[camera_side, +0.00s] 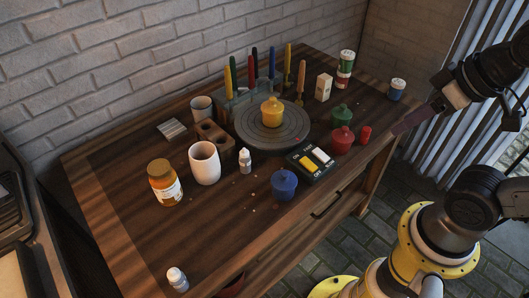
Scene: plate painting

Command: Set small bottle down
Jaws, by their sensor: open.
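A small white bottle (245,161) with a pointed cap stands upright on the wooden table, right of the white cup. Another small white bottle (177,279) stands at the table's front left; I cannot tell which one the task means. My gripper (446,101) is at the upper right, beyond the table's right edge and well apart from both bottles. It is open. I see nothing held in it, though its fingers are small and dark in this view.
A turntable (243,133) bears a yellow pot. The front left tabletop is mostly clear.

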